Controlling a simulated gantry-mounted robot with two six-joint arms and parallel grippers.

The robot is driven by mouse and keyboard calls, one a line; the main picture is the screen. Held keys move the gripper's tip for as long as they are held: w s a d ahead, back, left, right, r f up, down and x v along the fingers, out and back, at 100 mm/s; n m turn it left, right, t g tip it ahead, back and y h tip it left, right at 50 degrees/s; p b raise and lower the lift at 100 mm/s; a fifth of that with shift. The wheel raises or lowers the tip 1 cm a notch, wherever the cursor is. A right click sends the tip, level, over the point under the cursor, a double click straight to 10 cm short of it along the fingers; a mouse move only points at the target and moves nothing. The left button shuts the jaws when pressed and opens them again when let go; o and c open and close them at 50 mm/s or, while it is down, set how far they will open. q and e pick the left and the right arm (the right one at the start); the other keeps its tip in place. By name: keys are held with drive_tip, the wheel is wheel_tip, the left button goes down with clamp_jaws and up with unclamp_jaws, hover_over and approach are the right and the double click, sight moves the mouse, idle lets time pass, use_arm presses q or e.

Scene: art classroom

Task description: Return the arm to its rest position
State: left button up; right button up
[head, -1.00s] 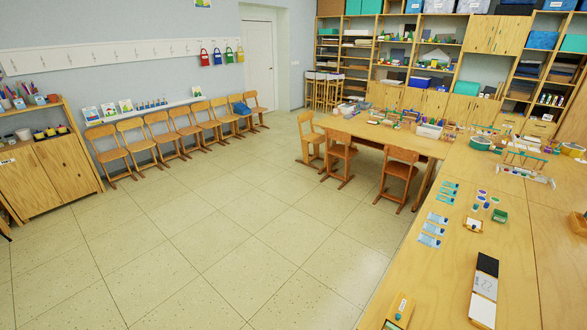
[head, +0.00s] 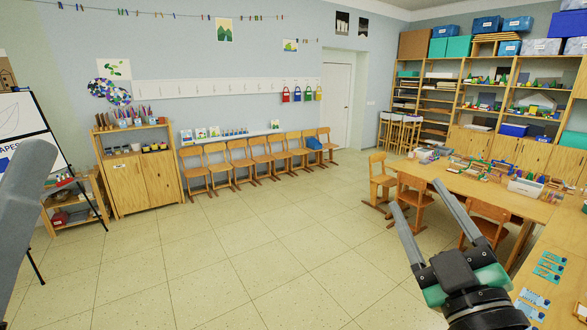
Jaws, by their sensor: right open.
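My right gripper (head: 418,198) shows at the lower right of the head view. Its two grey fingers are apart with nothing between them, and its black and green body is below them. It is in the air in front of the chairs and the table, touching nothing that I can see. A grey part of mine shows at the left edge, but no left gripper fingers can be made out.
A wooden table (head: 523,207) with art supplies stands at the right, with chairs (head: 414,202) along its near side. Blue cards (head: 548,266) lie on the nearer tabletop. A row of chairs (head: 240,160) lines the back wall. A whiteboard easel (head: 30,135) stands left. The floor's middle is clear.

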drive_tip(key=s+r+m+t, duration=0.5)
drive_tip(key=s+r+m, duration=0.45)
drive_tip(key=s, duration=0.65)
use_arm(q)
wheel_tip(320, 180, up, 14)
drive_tip(key=p, duration=1.4)
use_arm(e)
wheel_tip(320, 180, up, 16)
drive_tip(key=n, duration=0.1)
drive_tip(key=shift+f, duration=0.15)
